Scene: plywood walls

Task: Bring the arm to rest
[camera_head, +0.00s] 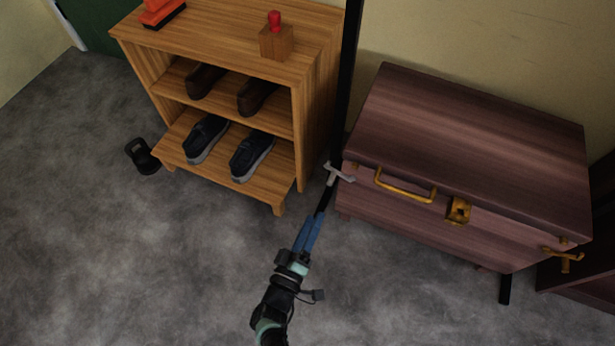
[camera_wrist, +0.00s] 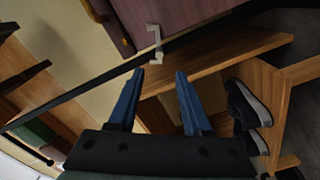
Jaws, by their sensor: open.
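My gripper (camera_head: 316,216) reaches up from the bottom of the head view, above the grey floor, between the wooden shoe rack and the reddish-brown chest. Its two blue fingers also show in the wrist view (camera_wrist: 160,74), spread apart with nothing between them. A grey metal handle (camera_head: 340,174) by a black upright bar (camera_head: 350,70) lies just beyond the fingertips in the head view. In the wrist view the handle (camera_wrist: 155,40) is also ahead of the fingers. I cannot tell the exact gap, but no contact shows.
The shoe rack (camera_head: 298,140) on the left holds dark shoes (camera_head: 253,155), a wooden block with a red knob (camera_head: 276,40) and an orange brush (camera_head: 163,12). The chest (camera_head: 470,120) with brass fittings stands right. A black object (camera_head: 142,156) lies on the floor. The front floor (camera_head: 130,270) is clear.

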